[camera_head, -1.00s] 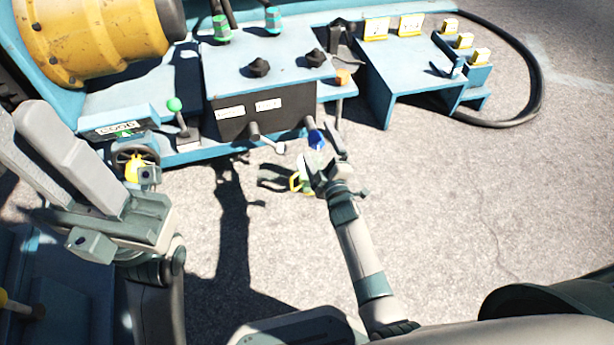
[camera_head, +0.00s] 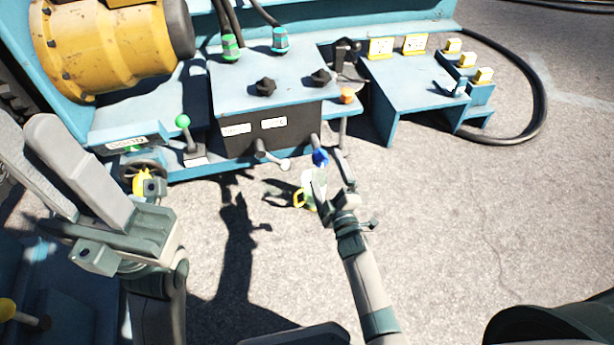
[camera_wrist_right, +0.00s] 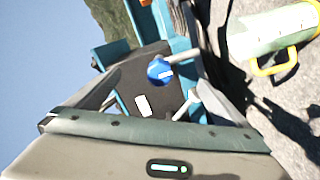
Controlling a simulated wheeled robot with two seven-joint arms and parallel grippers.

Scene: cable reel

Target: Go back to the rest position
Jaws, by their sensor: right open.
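My right gripper (camera_head: 333,172) is open, low in front of the dark control box. Its two fingers are spread apart in the right wrist view (camera_wrist_right: 155,88). A blue knob (camera_head: 320,157) on the box's front shows just beyond the fingertips, and in the wrist view (camera_wrist_right: 160,70) it appears between them. I see no object held. My left gripper (camera_head: 70,175) stands large at the left, fingers pointing up and left.
A pale cylinder with a yellow handle (camera_wrist_right: 275,65) is close beside the right gripper. The blue-topped control box (camera_head: 265,100), green-knobbed lever (camera_head: 183,122), handwheel (camera_head: 140,172) and blue bench (camera_head: 410,75) lie ahead. The ground (camera_head: 450,220) at right is clear.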

